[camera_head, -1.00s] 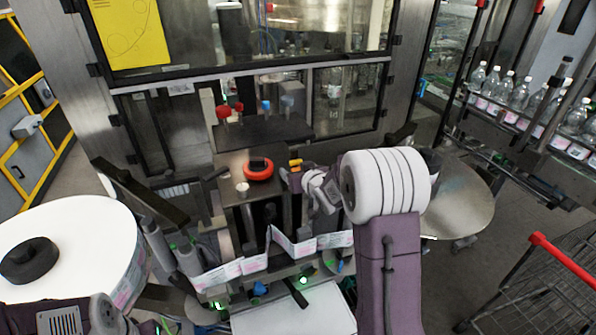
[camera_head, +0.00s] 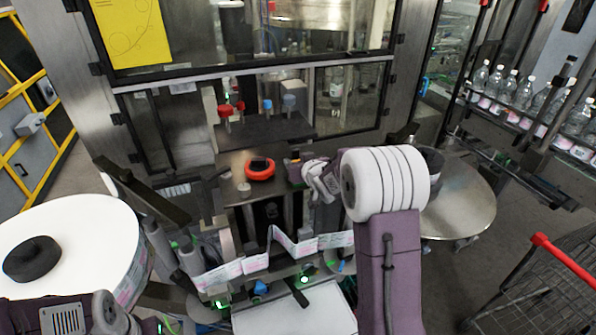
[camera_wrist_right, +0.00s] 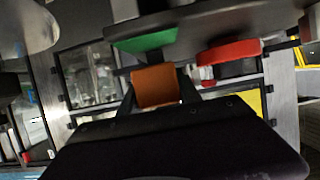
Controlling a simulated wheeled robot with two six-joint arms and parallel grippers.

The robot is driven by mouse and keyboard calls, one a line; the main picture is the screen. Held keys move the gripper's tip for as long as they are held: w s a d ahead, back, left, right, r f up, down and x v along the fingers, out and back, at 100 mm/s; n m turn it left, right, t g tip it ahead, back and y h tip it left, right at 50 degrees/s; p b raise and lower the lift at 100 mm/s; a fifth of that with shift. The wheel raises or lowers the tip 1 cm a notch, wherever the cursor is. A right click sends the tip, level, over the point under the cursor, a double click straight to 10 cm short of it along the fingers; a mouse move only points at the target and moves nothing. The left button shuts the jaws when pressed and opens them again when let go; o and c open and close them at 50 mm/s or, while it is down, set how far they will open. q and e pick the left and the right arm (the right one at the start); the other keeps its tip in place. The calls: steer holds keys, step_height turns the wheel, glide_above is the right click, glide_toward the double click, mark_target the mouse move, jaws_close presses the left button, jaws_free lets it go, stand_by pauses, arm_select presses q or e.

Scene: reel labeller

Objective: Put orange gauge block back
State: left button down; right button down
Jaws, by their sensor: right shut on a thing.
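The orange gauge block (camera_wrist_right: 155,86) shows in the right wrist view between the dark fingers of my right gripper (camera_wrist_right: 158,98), which is shut on it. In the head view my right gripper (camera_head: 297,172) is over the right side of the metal table, right of a red-orange ring. The block is mostly hidden there, with only a small orange bit at the fingertips. A green patch (camera_wrist_right: 146,40) on a dark piece lies just beyond the block in the wrist view; I cannot tell whether they touch. My left arm shows at the bottom left, its gripper out of frame.
The red-orange ring (camera_head: 260,169) and a small pale disc (camera_head: 244,187) sit on the metal table (camera_head: 232,159). Red and blue knobs (camera_head: 267,105) stand behind. A label strip (camera_head: 296,244) runs in front. A large white reel (camera_head: 85,240) is at left, a round metal table (camera_head: 465,200) at right.

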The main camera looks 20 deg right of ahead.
steer(key=r+p, duration=0.1)
steer(key=r, duration=0.7)
steer(key=shift+s+a+p, duration=0.1)
steer(key=shift+s+p, duration=0.1)
steer(key=shift+p, duration=0.15)
steer(key=shift+w+f, duration=0.1)
steer(key=shift+f, duration=0.05)
